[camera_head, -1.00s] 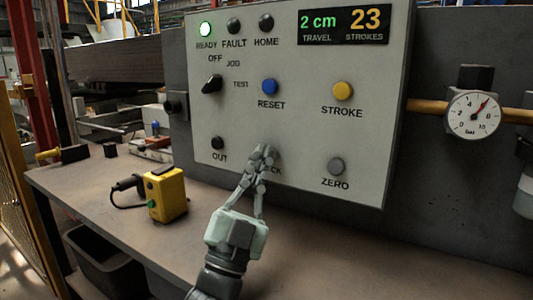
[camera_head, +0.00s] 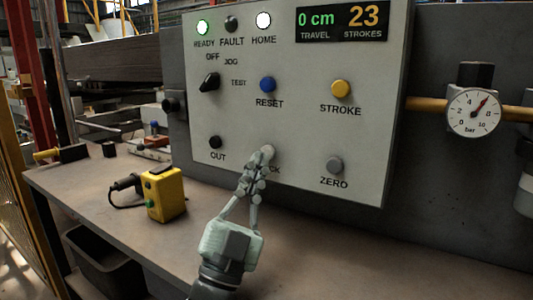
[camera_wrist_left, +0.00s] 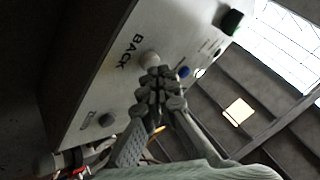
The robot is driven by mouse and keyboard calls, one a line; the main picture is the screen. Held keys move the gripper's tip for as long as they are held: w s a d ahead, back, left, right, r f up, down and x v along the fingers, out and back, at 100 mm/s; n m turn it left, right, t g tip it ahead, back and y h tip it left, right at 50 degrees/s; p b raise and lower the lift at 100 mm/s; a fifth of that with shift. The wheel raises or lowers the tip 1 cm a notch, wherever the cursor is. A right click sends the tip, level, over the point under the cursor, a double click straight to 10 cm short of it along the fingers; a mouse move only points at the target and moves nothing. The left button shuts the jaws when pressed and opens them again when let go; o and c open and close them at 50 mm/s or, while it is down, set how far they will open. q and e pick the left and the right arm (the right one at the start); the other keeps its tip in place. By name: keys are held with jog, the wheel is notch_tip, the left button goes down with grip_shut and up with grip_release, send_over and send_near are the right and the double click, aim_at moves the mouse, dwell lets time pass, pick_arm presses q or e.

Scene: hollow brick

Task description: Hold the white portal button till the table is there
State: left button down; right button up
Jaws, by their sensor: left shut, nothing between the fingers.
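The white portal button (camera_head: 267,151), labelled BACK, is on the lower middle of the grey control panel (camera_head: 300,130). My left gripper (camera_head: 255,172) is shut and empty, its fingertips just below the button in the head view and covering part of its label. In the left wrist view the white button (camera_wrist_left: 150,59) shows right beside the shut fingertips (camera_wrist_left: 157,82); I cannot tell whether they touch it. The display (camera_head: 342,22) reads 0 cm travel and 23 strokes. The READY lamp (camera_head: 203,27) glows green and the HOME lamp (camera_head: 264,21) glows white. My right gripper is not in view.
OUT (camera_head: 215,142), ZERO (camera_head: 335,165), blue RESET (camera_head: 268,85) and yellow STROKE (camera_head: 341,88) buttons surround the white one. A yellow control box (camera_head: 165,194) stands on the bench (camera_head: 110,215) at the left. A pressure gauge (camera_head: 474,112) is at the right.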

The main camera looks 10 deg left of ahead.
pick_arm(q)
jog(key=shift+a+f, duration=0.1)
jog(key=shift+f, duration=0.05)
jog(key=s, duration=0.1)
jog(key=s+a, duration=0.1)
jog(key=s, duration=0.1)
jog(key=s+a, duration=0.1)
jog(key=shift+s+r+p, duration=0.2)
jog(key=shift+s+p, duration=0.1)
jog(key=shift+p, duration=0.1)
